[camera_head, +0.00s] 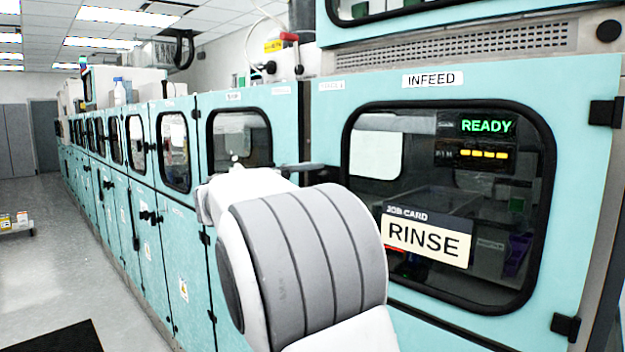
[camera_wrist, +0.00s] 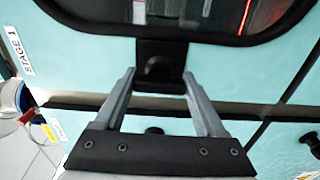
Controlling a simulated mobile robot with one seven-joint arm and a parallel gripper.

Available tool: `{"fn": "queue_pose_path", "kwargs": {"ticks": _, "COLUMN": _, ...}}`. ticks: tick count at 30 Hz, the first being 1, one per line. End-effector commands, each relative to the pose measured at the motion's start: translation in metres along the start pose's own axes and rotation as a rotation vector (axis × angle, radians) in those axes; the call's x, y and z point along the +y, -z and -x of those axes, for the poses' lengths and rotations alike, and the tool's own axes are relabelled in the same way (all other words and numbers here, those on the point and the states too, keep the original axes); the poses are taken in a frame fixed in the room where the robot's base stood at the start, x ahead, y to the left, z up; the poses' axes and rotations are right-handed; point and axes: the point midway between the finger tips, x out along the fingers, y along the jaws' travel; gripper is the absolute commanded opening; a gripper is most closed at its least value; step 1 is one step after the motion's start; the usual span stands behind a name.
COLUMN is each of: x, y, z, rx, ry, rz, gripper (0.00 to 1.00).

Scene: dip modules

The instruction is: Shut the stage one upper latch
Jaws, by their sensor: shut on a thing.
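In the wrist view, a black latch (camera_wrist: 162,62) with a rounded knob sits just below a black-framed window on a teal door. A "STAGE 1" label (camera_wrist: 18,50) is on the same door at the left, so I take this to be the stage one upper latch. My gripper (camera_wrist: 160,77) has its two grey fingers on either side of the latch and is shut on it. In the head view, my white and grey arm hides the fingers. A dark bar (camera_head: 305,167) shows just above the arm, beside the door seam.
The infeed door (camera_head: 470,92) has a dark window with a lit "READY" display (camera_head: 486,126) and a "RINSE" job card (camera_head: 427,239). Teal cabinets with protruding black latches run away to the left. The grey floor aisle (camera_head: 60,270) beside them is largely clear.

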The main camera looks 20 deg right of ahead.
Motion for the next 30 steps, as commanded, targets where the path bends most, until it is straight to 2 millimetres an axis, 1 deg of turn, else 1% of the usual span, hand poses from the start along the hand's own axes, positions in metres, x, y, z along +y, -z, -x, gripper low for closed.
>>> {"fn": "queue_pose_path", "kwargs": {"ticks": 16, "x": 0.0001, "y": 0.0004, "z": 0.0001, "rx": 0.001, "ry": -0.001, "rz": 0.028, "gripper": 0.17}}
{"fn": "queue_pose_path", "kwargs": {"ticks": 17, "x": 0.0001, "y": 0.0004, "z": 0.0001, "rx": 0.001, "ry": -0.001, "rz": 0.028, "gripper": 0.74}}
{"fn": "queue_pose_path", "kwargs": {"ticks": 21, "x": 0.0001, "y": 0.0003, "z": 0.0001, "rx": 0.001, "ry": -0.001, "rz": 0.027, "gripper": 0.99}}
{"fn": "queue_pose_path", "kwargs": {"ticks": 30, "x": 0.0000, "y": 0.0005, "z": 0.0028, "rx": 0.002, "ry": 0.000, "rz": 0.026, "gripper": 1.00}}
